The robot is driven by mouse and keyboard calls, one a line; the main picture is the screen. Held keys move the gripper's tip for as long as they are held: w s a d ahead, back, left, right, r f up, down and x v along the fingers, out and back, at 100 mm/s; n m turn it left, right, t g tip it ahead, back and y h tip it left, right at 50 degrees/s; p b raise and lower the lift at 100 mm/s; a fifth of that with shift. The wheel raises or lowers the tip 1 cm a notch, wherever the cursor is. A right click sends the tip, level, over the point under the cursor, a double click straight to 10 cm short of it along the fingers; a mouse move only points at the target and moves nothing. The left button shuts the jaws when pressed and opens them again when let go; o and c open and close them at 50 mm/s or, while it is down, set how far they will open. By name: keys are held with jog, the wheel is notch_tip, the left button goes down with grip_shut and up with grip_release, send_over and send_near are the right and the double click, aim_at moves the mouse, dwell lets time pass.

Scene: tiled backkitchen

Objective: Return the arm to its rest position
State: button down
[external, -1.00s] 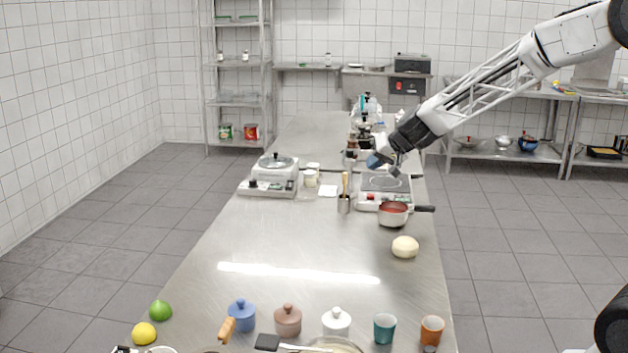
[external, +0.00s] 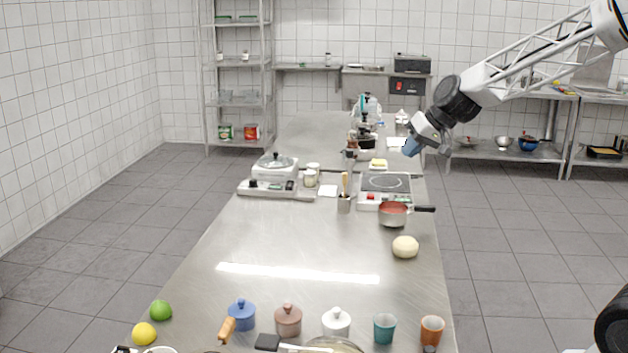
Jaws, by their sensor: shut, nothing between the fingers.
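My gripper (external: 412,147) is in the upper right of the external view, at the end of my white lattice arm. It is raised in the air around the right edge of the long steel table (external: 300,245). Its fingers are small and blue-grey, point down to the left, and are shut with nothing between them. The gripper touches nothing that I can see.
Below the gripper are a hot plate (external: 386,183), a red-lined saucepan (external: 393,216) with a dark handle, and a pale ball (external: 405,247). A scale (external: 274,170) stands to the left. Lidded pots and cups line the near end.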

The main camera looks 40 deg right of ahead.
jog(key=s+d+n+g+h, duration=0.1)
jog(key=s+d+g+h, duration=0.1)
jog(key=s, duration=1.4)
jog(key=s+d+r+n+g+h, duration=0.1)
jog(key=s+d+g+h, duration=0.1)
jog(key=s, duration=1.5)
jog(key=shift+s+d, duration=0.15)
jog(key=shift+d, duration=0.15)
jog(key=shift+r, duration=0.15)
dwell(0.3)
